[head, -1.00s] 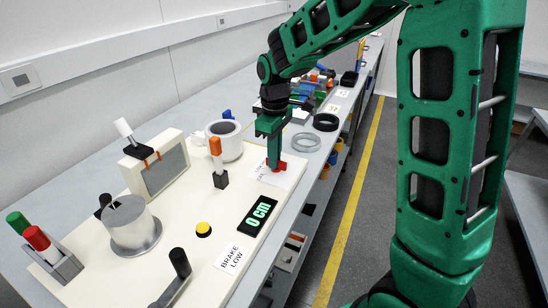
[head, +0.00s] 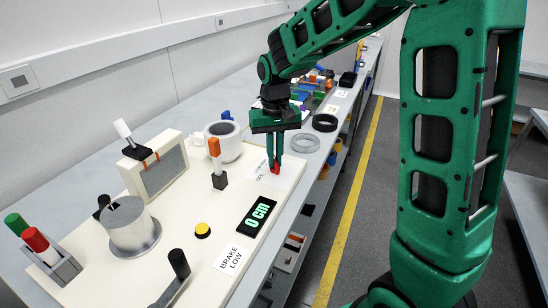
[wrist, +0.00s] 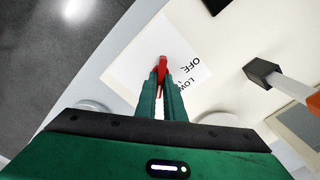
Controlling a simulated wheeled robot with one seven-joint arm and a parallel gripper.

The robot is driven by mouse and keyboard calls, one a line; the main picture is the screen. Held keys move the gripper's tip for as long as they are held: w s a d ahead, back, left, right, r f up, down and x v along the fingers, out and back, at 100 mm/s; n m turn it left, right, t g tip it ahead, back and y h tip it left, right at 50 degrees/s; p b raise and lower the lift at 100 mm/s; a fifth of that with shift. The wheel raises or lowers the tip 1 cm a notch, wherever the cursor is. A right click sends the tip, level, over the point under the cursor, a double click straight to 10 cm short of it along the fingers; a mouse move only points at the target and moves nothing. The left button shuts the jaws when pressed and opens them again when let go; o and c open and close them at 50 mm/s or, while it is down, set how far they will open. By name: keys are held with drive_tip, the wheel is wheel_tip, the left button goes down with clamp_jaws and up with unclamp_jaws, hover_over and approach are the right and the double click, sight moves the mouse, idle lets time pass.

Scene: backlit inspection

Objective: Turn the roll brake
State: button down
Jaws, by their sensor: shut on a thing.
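The roll brake is a small red knob (head: 275,169) on a white card (head: 268,175) near the right edge of the cream panel. In the wrist view the red knob (wrist: 162,61) stands between my fingertips, and the card beside it reads OFF and LOW; other marks are hidden. My gripper (head: 275,162) points down and is shut on the knob; its fingers also show in the wrist view (wrist: 161,78). A white plate (head: 232,259) on the panel reads BRAKE LOW.
A black display (head: 257,216) reads 0 cm. An orange-topped lever (head: 217,165), a yellow button (head: 202,230), a metal drum (head: 132,226) and a white cylinder (head: 225,142) stand on the panel. A grey ring (head: 305,142) and a black ring (head: 325,122) lie behind.

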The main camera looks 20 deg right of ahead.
sight(275, 159)
drive_tip(key=shift+w+r+m, duration=0.15)
drive_tip(key=shift+w+m, duration=0.05)
drive_tip(key=shift+m, duration=0.5)
drive_tip(key=c, duration=1.9)
unclamp_jaws()
drive_tip(key=shift+o, duration=0.2)
drive_tip(key=shift+s, duration=0.1)
wheel_tip(275, 159, up, 11)
drive_tip(key=shift+f, duration=0.2)
drive_tip(key=shift+d, duration=0.1)
